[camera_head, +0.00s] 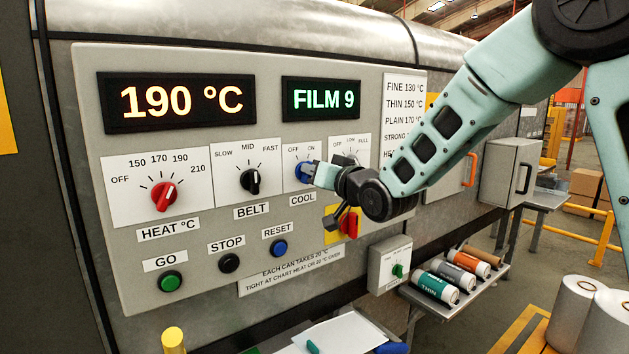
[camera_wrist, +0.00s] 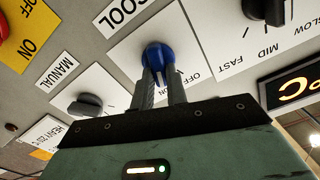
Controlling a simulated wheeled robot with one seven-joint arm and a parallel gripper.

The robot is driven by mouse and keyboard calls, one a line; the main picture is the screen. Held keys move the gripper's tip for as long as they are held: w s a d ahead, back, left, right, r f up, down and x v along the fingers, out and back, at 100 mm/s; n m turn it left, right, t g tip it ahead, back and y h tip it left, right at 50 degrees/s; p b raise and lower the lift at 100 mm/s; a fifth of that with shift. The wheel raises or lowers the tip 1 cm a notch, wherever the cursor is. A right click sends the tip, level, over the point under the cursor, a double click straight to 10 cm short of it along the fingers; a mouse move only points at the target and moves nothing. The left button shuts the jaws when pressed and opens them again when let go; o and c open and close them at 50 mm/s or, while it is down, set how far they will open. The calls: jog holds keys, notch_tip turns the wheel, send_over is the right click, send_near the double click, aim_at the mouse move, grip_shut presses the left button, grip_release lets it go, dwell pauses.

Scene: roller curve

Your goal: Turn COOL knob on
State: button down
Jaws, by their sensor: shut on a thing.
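The blue COOL knob (camera_head: 303,174) sits on a white plate marked OFF and ON, above the COOL label (camera_head: 302,198). My gripper (camera_head: 312,175) reaches it from the right, with its fingers at the knob. In the wrist view the two grey fingers (camera_wrist: 161,90) are shut on the blue knob (camera_wrist: 158,55), one on each side.
The black BELT knob (camera_head: 251,181) is left of COOL. A dark knob (camera_wrist: 85,104) with a MANUAL label is close on the other side. A red switch on yellow (camera_head: 349,224) lies below my wrist. Rolls (camera_head: 437,287) lie on a shelf at lower right.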

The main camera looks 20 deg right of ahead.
jog(key=shift+m, duration=0.6)
jog(key=c, duration=1.4)
grip_release()
jog(key=shift+s+b, duration=0.1)
jog(key=shift+b, duration=0.2)
jog(key=b+v, duration=0.4)
jog(key=v, duration=1.3)
jog(key=shift+s+d, duration=0.1)
